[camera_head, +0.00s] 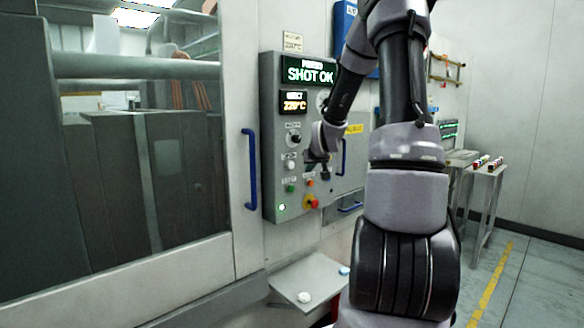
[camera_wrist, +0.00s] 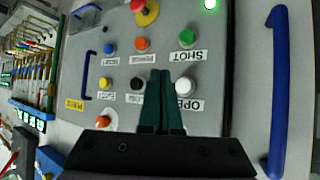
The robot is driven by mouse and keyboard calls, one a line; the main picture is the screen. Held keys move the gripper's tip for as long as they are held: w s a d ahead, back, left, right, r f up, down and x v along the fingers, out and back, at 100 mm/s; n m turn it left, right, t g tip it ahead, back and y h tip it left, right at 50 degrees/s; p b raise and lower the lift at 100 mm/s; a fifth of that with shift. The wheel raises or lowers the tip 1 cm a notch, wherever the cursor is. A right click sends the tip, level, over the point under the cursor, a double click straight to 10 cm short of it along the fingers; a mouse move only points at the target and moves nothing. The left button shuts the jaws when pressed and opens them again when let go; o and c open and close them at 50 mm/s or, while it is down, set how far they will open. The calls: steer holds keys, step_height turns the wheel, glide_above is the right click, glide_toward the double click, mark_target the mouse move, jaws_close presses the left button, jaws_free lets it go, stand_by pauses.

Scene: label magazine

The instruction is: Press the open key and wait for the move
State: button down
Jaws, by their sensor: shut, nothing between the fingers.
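The grey control panel (camera_head: 268,140) shows "SHOT OK" on its upper display (camera_head: 310,73) and "220°C" on a smaller one (camera_head: 293,103). The open key is a white round button (camera_wrist: 183,86) with an upside-down label, partly hidden, in the wrist view; it also shows on the panel in the head view (camera_head: 291,165). My gripper (camera_wrist: 160,73) is shut and empty. Its fingertips appear between the white key and a black key (camera_wrist: 137,84). I cannot tell how far they are from the panel. In the head view my gripper (camera_head: 318,168) is in front of the panel.
A green SHOT key (camera_wrist: 187,38), orange (camera_wrist: 142,43), blue (camera_wrist: 109,48) and yellow (camera_wrist: 108,84) keys and a red emergency stop (camera_wrist: 146,12) are close by. A blue door handle (camera_head: 250,168) stands left of the panel. A small shelf (camera_head: 308,281) is below.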

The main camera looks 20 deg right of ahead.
mark_target(291, 165)
steer(key=shift+w+a, duration=0.3)
steer(key=shift+w, duration=0.55)
steer(key=shift+w+a, duration=0.3)
steer(key=shift+w, duration=0.6)
steer(key=shift+w+a, duration=0.3)
steer(key=shift+w, duration=0.55)
steer(key=shift+w+a, duration=0.15)
steer(key=shift+w, duration=0.25)
